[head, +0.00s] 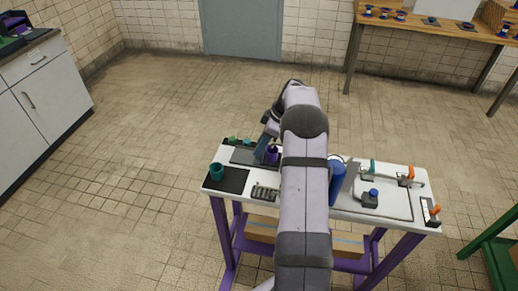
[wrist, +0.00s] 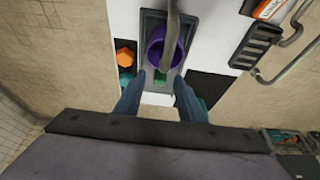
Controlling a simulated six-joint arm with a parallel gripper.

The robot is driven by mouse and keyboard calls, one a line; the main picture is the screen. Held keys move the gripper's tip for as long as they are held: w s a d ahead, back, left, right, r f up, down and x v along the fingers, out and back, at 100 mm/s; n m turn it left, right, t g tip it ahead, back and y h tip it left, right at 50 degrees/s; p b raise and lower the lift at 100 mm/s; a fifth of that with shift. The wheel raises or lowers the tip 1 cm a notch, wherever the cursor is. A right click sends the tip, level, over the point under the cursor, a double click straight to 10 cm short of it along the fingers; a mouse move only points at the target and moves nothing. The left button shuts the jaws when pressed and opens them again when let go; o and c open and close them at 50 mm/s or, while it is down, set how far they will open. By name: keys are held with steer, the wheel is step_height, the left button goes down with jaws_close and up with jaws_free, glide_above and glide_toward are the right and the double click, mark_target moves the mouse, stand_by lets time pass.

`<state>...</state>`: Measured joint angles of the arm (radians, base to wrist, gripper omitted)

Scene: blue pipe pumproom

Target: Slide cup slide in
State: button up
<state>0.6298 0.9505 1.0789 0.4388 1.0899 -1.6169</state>
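A purple cup (wrist: 154,50) stands at a dark grey slide tray (wrist: 150,17) in the wrist view, its open mouth facing the camera. In the head view the purple cup (head: 273,156) is partly hidden by my arm. My gripper (wrist: 160,76) has two blue fingers standing apart, with their tips at the near side of the cup. It looks open, and I cannot tell whether the fingers touch the cup. A small green piece (wrist: 160,79) shows between the fingertips. A teal cup (head: 217,172) stands on a black mat (head: 236,181) at the table's left end.
The white table (head: 400,177) has purple legs. A blue cylinder (head: 337,183) and several small fittings stand on its right side. An orange hexagonal piece (wrist: 125,57) lies left of the tray.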

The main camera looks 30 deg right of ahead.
steer(key=shift+b+v, duration=0.5)
steer(key=shift+v, duration=2)
steer(key=s+a+r+m+g+h+p, duration=0.15)
steer(key=s+a, duration=0.25)
steer(key=a, duration=0.5)
steer(key=s+a+r+m+g, duration=0.1)
steer(key=s+a+m, duration=0.2)
steer(key=s+a, duration=0.35)
steer(key=s+a+f+m+h, duration=0.1)
steer(key=s+a+m, duration=0.1)
steer(key=s+a, duration=0.3)
steer(key=s+a+f+m+p, duration=0.1)
steer(key=s+a, duration=0.5)
steer(key=s, duration=0.6)
steer(key=shift+s+a+m+g+h, duration=0.15)
steer(key=shift+a+m+g+h, duration=0.15)
steer(key=shift+m, duration=0.45)
